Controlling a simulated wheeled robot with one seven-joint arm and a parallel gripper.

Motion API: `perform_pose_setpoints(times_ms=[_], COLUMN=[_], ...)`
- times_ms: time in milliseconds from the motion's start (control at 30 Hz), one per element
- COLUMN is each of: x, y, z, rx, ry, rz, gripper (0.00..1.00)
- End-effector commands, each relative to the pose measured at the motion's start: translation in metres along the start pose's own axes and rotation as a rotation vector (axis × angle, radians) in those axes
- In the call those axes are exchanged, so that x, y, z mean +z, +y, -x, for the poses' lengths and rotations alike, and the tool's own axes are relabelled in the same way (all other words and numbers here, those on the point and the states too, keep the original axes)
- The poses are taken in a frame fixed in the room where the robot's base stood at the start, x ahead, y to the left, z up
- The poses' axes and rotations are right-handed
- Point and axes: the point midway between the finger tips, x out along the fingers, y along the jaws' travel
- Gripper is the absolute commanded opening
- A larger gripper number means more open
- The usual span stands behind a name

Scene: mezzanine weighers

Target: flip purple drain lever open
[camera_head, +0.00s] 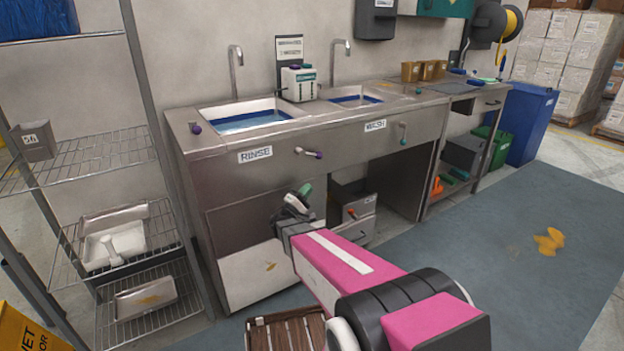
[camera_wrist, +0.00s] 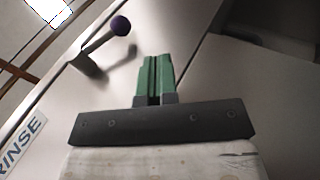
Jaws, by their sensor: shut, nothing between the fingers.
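The purple drain lever (camera_head: 309,153) is on the steel front panel of the sink unit, just right of the RINSE label (camera_head: 255,154). Its arm points to the right, ending in a purple knob. In the wrist view the lever (camera_wrist: 103,40) is at the upper left, its dark knob toward the top. My gripper (camera_head: 304,190) is below the lever in the head view, in front of the panel. In the wrist view its green fingers (camera_wrist: 154,78) are together and empty, right of and below the knob, apart from it.
The rinse basin (camera_head: 245,107) and wash basin are in the counter above. Another lever (camera_head: 403,132) is near the WASH label (camera_head: 375,125). A second purple knob (camera_head: 196,128) is at the counter's left. A wire rack (camera_head: 90,160) stands at left. The floor at right is open.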

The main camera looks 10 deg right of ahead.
Motion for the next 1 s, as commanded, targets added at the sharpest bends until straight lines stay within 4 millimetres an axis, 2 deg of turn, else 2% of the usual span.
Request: perform_pose_setpoints(times_ms=[100, 300, 733, 867, 1000], x=[0.000, 0.001, 0.003, 0.017, 0.046], y=[-0.009, -0.014, -0.015, -0.020, -0.034], z=[0.016, 0.028, 0.029, 0.023, 0.017], rx=[-0.001, -0.001, -0.010, -0.081, -0.246], ry=[0.000, 0.001, -0.005, -0.043, -0.121], rz=[0.000, 0.000, 0.001, 0.012, 0.033], gripper=[0.00, 0.00, 0.00, 0.00, 0.00])
